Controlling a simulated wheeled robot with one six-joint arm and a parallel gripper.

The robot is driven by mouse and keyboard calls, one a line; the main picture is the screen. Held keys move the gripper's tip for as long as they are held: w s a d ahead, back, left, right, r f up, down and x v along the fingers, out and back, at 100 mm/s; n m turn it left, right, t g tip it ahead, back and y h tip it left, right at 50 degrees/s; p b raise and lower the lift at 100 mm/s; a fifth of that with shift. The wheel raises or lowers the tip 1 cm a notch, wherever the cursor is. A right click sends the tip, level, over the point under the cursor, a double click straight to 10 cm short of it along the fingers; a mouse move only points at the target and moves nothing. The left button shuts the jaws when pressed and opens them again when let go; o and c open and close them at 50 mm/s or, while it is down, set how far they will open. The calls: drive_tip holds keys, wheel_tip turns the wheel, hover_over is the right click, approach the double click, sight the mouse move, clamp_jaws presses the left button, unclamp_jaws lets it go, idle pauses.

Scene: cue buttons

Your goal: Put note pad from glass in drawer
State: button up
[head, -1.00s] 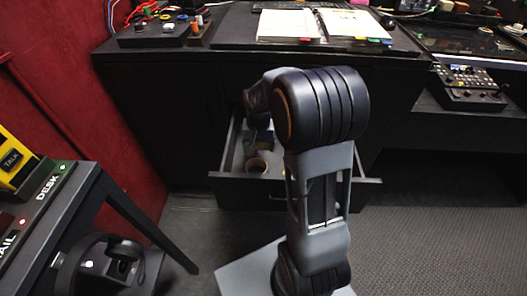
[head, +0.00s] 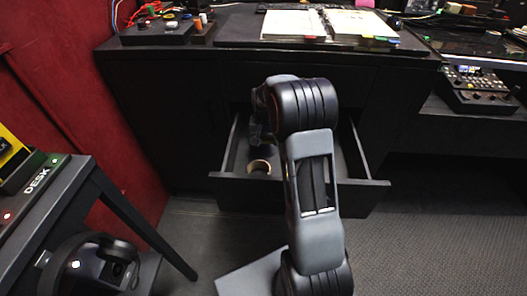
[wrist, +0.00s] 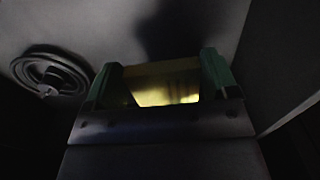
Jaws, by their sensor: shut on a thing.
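A yellow note pad (wrist: 165,93) shows between the fingers of my gripper (wrist: 160,80) in the wrist view, and the gripper is shut on it. Its surface is partly in shadow. The drawer (head: 230,188) under the desk stands open in the head view. My arm reaches down into it, and my own links hide most of the gripper and the pad there. In the wrist view the grey drawer floor (wrist: 75,30) lies beyond the fingers. I cannot tell whether the pad touches the floor. I cannot make out a glass.
Open binders (head: 292,24) lie on the desk above. A dark side table (head: 60,200) stands at the left.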

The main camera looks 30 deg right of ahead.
sight(264, 155)
wheel_tip(264, 155, down, 6)
drive_tip(key=shift+r+b, duration=0.1)
drive_tip(key=shift+b, duration=0.8)
drive_tip(key=o, duration=0.8)
drive_tip(key=shift+o, duration=0.2)
wheel_tip(264, 155, up, 12)
drive_tip(key=p, duration=0.4)
drive_tip(key=shift+r, duration=0.1)
